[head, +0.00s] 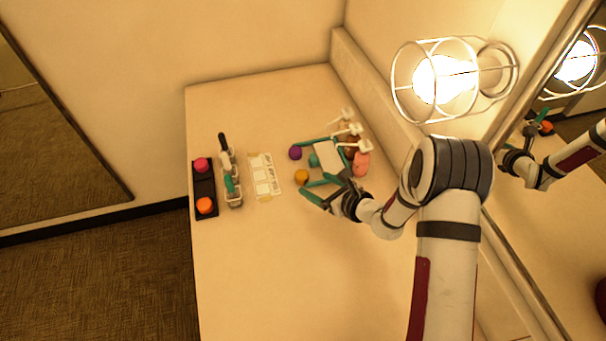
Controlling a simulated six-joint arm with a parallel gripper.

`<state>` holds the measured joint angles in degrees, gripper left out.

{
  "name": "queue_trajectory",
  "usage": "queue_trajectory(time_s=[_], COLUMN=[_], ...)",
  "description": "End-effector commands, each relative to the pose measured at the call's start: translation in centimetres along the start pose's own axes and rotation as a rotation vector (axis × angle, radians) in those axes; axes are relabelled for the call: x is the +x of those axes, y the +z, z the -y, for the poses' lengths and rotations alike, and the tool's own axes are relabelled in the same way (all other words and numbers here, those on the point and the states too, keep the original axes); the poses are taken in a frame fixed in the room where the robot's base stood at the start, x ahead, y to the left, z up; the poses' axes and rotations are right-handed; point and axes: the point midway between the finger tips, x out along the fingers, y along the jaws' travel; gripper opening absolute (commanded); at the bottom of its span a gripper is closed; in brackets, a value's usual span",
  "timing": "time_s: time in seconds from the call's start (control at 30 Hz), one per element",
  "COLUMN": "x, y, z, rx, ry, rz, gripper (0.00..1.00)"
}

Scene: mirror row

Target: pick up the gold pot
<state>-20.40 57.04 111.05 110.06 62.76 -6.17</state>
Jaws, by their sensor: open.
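The gold pot (301,176) is a small rounded gold-yellow thing on the tabletop, near the middle of the head view. My gripper (306,166) reaches in from the right with its teal fingers spread wide, one above and one below the pot. The gold pot sits close to the open side of the fingers, toward the left. I cannot tell the gripper's height above the table. The fingers hold nothing that I can see.
A purple pot (295,152) sits just above the gold one. A pink thing (361,163) and white racks (346,130) stand to the right. A white tray (264,177), a caddy (231,180) and a black holder (205,180) lie left. The front tabletop is clear.

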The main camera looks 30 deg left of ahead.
Motion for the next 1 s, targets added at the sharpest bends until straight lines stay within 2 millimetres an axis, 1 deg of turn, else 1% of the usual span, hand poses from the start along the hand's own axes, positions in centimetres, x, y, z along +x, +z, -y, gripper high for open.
queue_trajectory(time_s=[0.07,0.2,0.3,0.4,0.53,0.57,0.7,0.97,1.0], x=[0.9,3.9,5.3,5.8,5.7,5.7,5.7,5.7,5.7], y=[0.0,0.0,0.0,0.0,0.0,0.0,0.0,0.0,0.0], z=[0.0,-0.1,0.0,0.0,0.0,0.0,0.0,0.0,0.0], rx=[0.0,0.0,0.0,0.001,0.001,0.001,0.001,0.001,0.001], ry=[0.001,0.002,0.001,0.0,0.0,0.0,0.0,0.0,0.0], rz=[0.0,0.0,0.0,0.001,0.001,0.001,0.001,0.0,0.0], gripper=[0.83,0.83,0.83,0.83,0.83,0.81,0.56,0.09,0.02])
